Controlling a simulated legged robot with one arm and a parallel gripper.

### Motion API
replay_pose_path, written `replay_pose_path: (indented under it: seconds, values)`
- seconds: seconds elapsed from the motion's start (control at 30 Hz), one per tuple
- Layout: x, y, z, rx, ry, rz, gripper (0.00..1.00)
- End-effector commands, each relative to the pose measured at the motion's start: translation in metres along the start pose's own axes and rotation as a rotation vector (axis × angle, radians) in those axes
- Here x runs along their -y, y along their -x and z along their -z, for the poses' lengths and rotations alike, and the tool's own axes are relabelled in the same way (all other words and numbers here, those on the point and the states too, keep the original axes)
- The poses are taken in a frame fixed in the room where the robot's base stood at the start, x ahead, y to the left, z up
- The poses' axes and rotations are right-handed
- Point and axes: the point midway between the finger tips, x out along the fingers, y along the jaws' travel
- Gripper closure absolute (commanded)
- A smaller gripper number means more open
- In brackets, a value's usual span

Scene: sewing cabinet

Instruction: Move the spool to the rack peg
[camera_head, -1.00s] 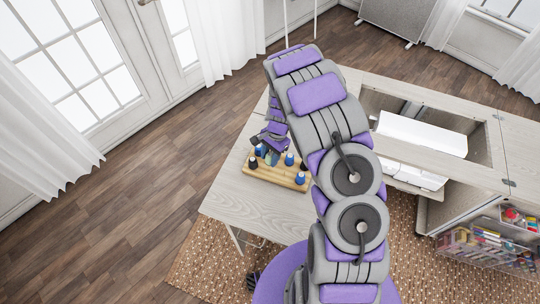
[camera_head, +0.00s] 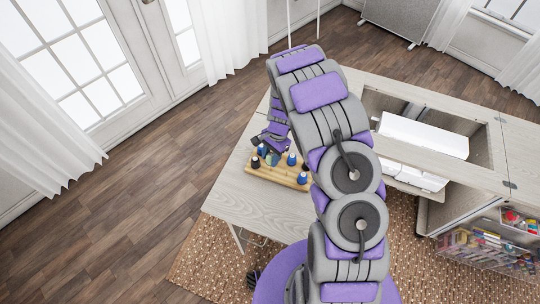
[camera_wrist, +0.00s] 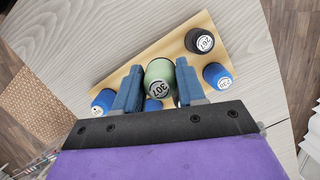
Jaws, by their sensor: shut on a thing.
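In the head view my gripper (camera_head: 268,142) is at the back left part of the rack (camera_head: 268,175). The pegs cannot be made out; spools and fingers cover much of the rack.
A black spool (camera_wrist: 199,40) and a blue spool (camera_wrist: 217,76) stand right of the held one; another blue spool (camera_wrist: 103,101) is left. More are partly hidden by my fingers. The pale table (camera_head: 240,205) is bare in front of the rack. An open cabinet well (camera_head: 420,130) lies right.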

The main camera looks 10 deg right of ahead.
Motion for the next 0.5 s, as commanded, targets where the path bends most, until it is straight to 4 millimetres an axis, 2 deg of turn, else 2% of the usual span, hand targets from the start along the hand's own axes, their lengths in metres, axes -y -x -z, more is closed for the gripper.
replay_pose_path:
  seconds: [0.5]
  values:
    - [0.0003, -0.0059, 0.0016, 0.0, 0.0, 0.001, 0.89]
